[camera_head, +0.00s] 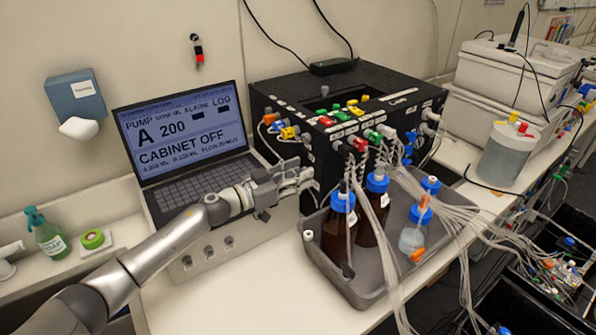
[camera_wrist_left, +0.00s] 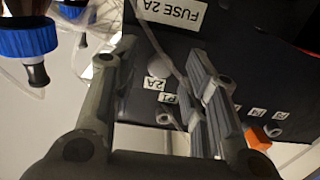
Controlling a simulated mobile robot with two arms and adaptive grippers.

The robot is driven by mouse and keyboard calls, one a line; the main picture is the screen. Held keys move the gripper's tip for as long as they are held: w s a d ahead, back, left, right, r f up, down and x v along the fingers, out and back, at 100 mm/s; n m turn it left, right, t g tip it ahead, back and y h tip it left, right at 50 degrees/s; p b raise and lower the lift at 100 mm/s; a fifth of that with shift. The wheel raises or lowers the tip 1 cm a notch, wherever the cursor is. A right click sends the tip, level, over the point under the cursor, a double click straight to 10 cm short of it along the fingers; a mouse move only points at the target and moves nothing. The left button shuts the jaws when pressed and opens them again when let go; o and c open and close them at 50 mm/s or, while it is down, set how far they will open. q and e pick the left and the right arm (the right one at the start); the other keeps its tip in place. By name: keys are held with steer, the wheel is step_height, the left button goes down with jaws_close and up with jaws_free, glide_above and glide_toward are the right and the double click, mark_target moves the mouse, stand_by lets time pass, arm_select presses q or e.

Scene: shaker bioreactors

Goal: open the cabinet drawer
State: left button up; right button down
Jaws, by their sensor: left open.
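The black cabinet (camera_head: 285,104) stands on the bench behind the grey tray, with coloured fittings along its front and top. My left gripper (camera_head: 306,177) is at the cabinet's lower front left, beside the laptop. In the left wrist view my open left gripper (camera_wrist_left: 158,78) faces the black cabinet front (camera_wrist_left: 238,50), which carries white labels such as "FUSE 2A". A small round fitting (camera_wrist_left: 164,118) shows between the fingers. No object is held. I cannot make out the drawer's edge or handle; the gripper covers part of the front. My right gripper is not in view.
A laptop (camera_head: 186,145) stands left of the cabinet. A grey tray (camera_head: 353,292) with brown blue-capped bottles (camera_head: 335,232) and loose tubing stands close on the right. A green soap bottle (camera_head: 45,232) is at the far left. White boxes (camera_head: 515,72) stand back right.

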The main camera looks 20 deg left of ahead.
arm_select(q)
steer(key=shift+w, duration=0.1)
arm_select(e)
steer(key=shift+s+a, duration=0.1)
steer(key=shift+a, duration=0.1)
arm_select(q)
steer(key=c, duration=0.8)
jaws_close()
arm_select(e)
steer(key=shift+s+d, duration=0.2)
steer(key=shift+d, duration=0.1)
